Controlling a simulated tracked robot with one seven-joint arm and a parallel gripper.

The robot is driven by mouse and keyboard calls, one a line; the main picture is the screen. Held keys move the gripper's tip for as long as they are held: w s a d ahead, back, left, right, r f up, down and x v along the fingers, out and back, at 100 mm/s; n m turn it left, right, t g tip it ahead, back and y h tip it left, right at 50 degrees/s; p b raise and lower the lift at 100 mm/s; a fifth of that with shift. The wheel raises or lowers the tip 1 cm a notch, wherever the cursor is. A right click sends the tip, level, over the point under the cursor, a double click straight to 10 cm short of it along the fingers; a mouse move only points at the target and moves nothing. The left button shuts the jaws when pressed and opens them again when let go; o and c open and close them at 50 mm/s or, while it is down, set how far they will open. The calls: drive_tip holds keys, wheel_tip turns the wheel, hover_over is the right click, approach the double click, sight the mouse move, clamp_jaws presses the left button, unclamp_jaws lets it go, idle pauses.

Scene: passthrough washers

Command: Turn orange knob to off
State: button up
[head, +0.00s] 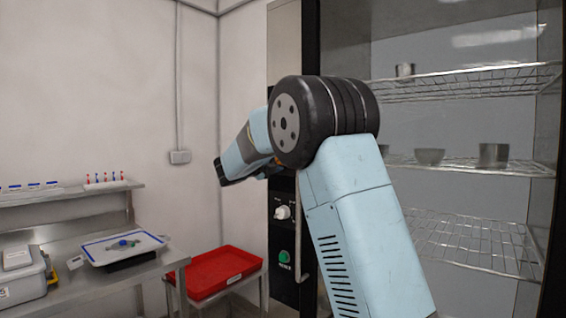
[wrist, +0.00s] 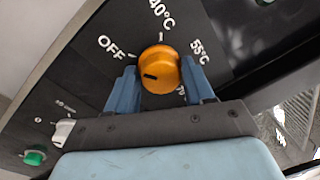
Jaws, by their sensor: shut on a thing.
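The orange knob (wrist: 160,68) is on a dark control panel in the wrist view, with a black pointer mark on its face. The mark points left, a little below the OFF tick. OFF is printed to the upper left, 40°C above and 55°C to the right; another label is mostly hidden behind the knob and finger. My gripper (wrist: 159,66) has one blue finger on each side of the knob and is shut on it. In the head view my arm covers the knob, and the gripper's fingers cannot be made out.
A white knob (head: 283,212) and a green button (head: 284,256) sit lower on the same panel. A cabinet with wire shelves (head: 470,84) holding metal vessels stands to the right. A red tray (head: 212,272) and a metal bench (head: 150,275) are to the left.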

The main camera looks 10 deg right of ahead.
drive_tip(key=shift+a, duration=0.3)
drive_tip(key=o, duration=0.8)
drive_tip(key=shift+f, duration=0.1)
drive_tip(key=shift+o, duration=0.4)
drive_tip(key=shift+d, duration=0.1)
drive_tip(key=v, duration=1.3)
drive_tip(key=shift+a, duration=0.4)
drive_tip(key=shift+s+d, duration=0.1)
drive_tip(key=shift+s, duration=0.1)
